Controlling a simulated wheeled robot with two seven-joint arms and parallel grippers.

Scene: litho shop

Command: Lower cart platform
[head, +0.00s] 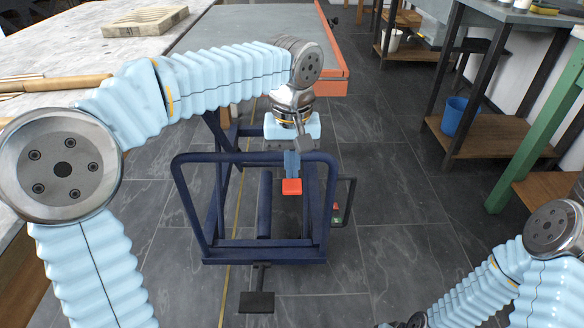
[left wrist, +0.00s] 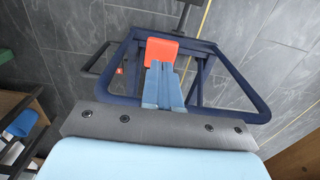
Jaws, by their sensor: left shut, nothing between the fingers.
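The cart shows its navy tube handle frame (head: 256,158) upright in the middle of the head view. Its frame also fills the left wrist view (left wrist: 240,82). A long grey platform (head: 250,25) with an orange rim lies behind it, raised near table height. A black pedal (head: 256,302) sticks out low at the near side. My left gripper (head: 292,175) points down at the handle's top bar, its blue-grey fingers (left wrist: 162,75) shut. A red block (head: 292,187) is at the fingertips, also in the left wrist view (left wrist: 162,50); contact is unclear. My right gripper is out of view.
A stone-topped table (head: 75,45) with wooden-handled tools (head: 60,84) is at left. A workbench with a blue bucket (head: 459,116) stands at right. The tiled floor between is clear.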

